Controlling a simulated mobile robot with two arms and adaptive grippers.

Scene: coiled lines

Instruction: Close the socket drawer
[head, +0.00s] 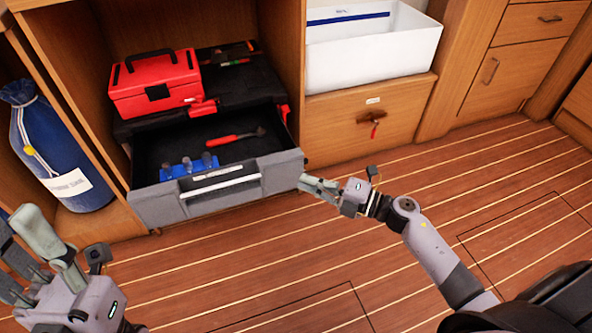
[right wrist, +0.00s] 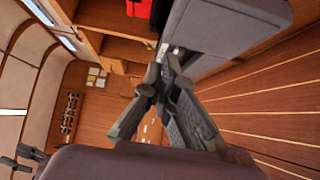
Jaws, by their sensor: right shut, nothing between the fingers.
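The socket drawer is pulled out of the black tool chest in the head view. Its grey front (head: 222,189) carries a pale handle bar (head: 220,186). Inside lie a blue socket rail (head: 190,166) and a red-handled tool (head: 235,136). My right gripper (head: 308,185) is shut and empty, just right of the drawer front's right end. In the right wrist view, its fingertips (right wrist: 165,70) appear close to the grey drawer front (right wrist: 220,25); contact cannot be told. My left gripper (head: 20,245) is at the lower left, its fingers apart, away from the drawer.
A red toolbox (head: 155,84) sits on the chest. A blue bag (head: 62,150) stands in the left compartment. A white bin (head: 370,50) is on the cabinet to the right, above a wooden drawer with a key (head: 374,129). The plank floor (head: 300,260) in front is clear.

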